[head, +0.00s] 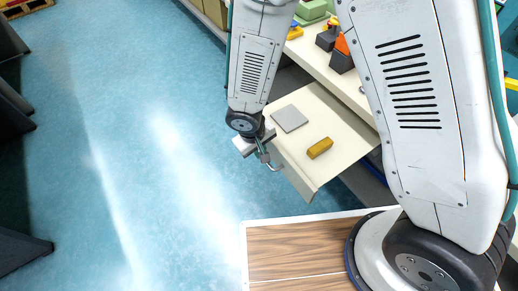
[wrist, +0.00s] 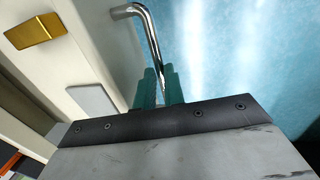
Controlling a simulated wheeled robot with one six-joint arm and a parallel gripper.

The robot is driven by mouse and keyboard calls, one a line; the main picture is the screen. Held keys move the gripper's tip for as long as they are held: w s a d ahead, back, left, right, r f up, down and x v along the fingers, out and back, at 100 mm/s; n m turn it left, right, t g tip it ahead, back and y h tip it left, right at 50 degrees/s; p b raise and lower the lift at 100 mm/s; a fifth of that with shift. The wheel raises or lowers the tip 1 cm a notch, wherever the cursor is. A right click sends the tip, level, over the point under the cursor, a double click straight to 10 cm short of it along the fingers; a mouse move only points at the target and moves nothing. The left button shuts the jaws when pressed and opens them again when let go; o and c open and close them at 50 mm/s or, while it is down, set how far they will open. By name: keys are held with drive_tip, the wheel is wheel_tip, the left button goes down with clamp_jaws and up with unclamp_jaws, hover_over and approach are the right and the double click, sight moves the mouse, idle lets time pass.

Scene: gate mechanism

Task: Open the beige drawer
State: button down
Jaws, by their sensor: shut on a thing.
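The beige drawer (head: 318,172) stands pulled out from the unit on the right in the head view. Its inside shows, with a flat grey plate (head: 290,118) and a brass-coloured block (head: 320,148) lying in it. My gripper (head: 262,155) is at the drawer's front. In the wrist view the teal fingers (wrist: 158,88) are shut on the bent metal handle (wrist: 147,28), which sticks out past the fingertips. The drawer (wrist: 95,50) fills the left of that view, with the block (wrist: 34,32) and plate (wrist: 92,100) in it. The fingers' exact contact is partly hidden.
A beige worktop (head: 330,66) above the drawer carries an orange and dark-grey object (head: 342,54) and other small items. A wood-patterned platform (head: 300,250) lies below the drawer. Open blue floor (head: 140,160) spreads to the left, with dark objects (head: 12,95) at the far left edge.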

drive_tip(key=c, duration=1.5)
unclamp_jaws()
wheel_tip(320, 180, up, 8)
drive_tip(key=a, duration=0.1)
drive_tip(key=shift+s+f, duration=0.15)
drive_tip(key=shift+s, duration=0.2)
drive_tip(key=s+d+r+m, duration=0.2)
drive_tip(key=s+d+r, duration=0.3)
drive_tip(key=d+r, duration=0.3)
drive_tip(key=s+d+r+m+y, duration=0.1)
drive_tip(key=s+d+r, duration=0.4)
drive_tip(key=r, duration=0.6)
drive_tip(key=s+d+r+m+y, duration=0.1)
drive_tip(key=s+d+r+m, duration=0.2)
drive_tip(key=d+r, duration=0.6)
drive_tip(key=shift+s+d+r, duration=0.2)
drive_tip(key=shift+s+d, duration=0.65)
drive_tip(key=shift+s, duration=0.15)
